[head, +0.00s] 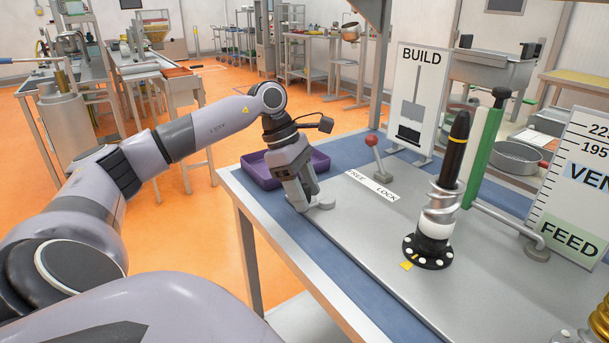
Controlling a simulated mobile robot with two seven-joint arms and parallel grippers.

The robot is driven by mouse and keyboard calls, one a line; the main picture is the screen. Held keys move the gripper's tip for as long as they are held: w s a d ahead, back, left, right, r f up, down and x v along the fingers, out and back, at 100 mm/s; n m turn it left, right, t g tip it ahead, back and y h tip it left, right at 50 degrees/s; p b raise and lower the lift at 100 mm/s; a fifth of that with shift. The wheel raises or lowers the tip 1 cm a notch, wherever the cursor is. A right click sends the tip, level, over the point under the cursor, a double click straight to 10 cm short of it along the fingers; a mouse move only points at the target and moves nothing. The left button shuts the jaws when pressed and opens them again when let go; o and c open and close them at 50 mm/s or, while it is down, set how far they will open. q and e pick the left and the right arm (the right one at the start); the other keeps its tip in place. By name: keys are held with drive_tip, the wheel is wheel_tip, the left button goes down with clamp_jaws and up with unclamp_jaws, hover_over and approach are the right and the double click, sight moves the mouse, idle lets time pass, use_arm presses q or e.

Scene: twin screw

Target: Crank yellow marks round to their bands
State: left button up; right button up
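My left gripper (308,200) points down at the near left of the grey bench plate, beside a small pale round piece (323,203). Its two fingers show, but whether they hold anything is unclear. A black post (458,145) with a thin yellow ring stands upright at the right, with a silver coil (441,203) around its lower part. Its black flanged base (429,250) has several white dots. A BUILD board (419,85) and a FEED board (570,232) stand behind. My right gripper is not in view.
A red-knobbed lever (372,141) stands by a FREE LOCK label (371,185). A purple tray (262,172) sits behind my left gripper. A green bar (484,150) rises behind the post. A gold coil (602,322) is cut off at lower right. The plate's front middle is clear.

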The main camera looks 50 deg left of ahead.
use_arm(q)
drive_tip(key=v, duration=0.7)
drive_tip(key=shift+p, duration=0.3)
drive_tip(key=shift+s, duration=0.15)
idle(0.4)
